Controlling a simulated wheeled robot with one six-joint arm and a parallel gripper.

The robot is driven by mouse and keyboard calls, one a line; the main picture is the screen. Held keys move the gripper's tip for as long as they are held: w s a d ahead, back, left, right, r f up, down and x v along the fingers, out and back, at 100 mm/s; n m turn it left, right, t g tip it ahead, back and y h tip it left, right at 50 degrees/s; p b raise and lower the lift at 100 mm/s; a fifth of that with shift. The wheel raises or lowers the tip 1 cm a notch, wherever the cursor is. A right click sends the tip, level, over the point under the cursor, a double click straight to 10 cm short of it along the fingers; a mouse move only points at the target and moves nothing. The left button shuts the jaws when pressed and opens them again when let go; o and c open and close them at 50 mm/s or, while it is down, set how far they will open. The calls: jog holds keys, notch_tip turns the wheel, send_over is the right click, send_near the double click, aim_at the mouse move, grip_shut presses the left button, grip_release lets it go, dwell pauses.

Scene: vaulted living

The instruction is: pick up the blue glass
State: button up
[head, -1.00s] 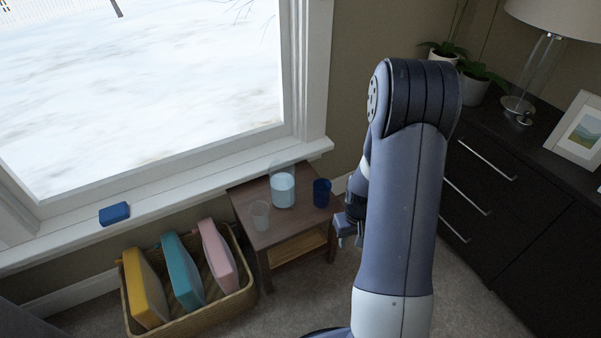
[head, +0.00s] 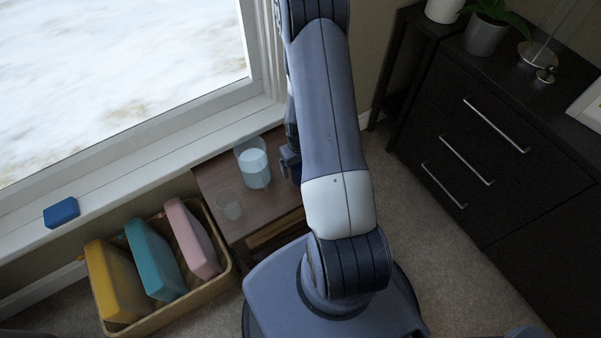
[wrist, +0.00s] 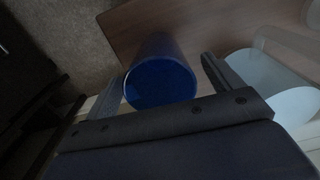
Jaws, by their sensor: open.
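The blue glass (wrist: 160,82) stands on a small wooden side table (head: 219,181). In the wrist view it lies between the two fingers of my gripper (wrist: 165,78), its rim toward the camera. The fingers are spread apart, with the left finger close to the glass; whether it touches I cannot tell. In the head view my gripper (head: 289,162) is at the table's right side, and my arm hides nearly all of the glass.
A glass pitcher with pale blue liquid (head: 254,168) stands close by; it also shows right of my gripper in the wrist view (wrist: 270,88). A clear glass (head: 229,205) is on the table's left. A basket (head: 222,276) of folders, window sill (head: 120,190) and dark dresser (head: 480,160) surround it.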

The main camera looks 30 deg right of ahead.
jog(key=shift+f, duration=0.45)
jog(key=c, duration=1.2)
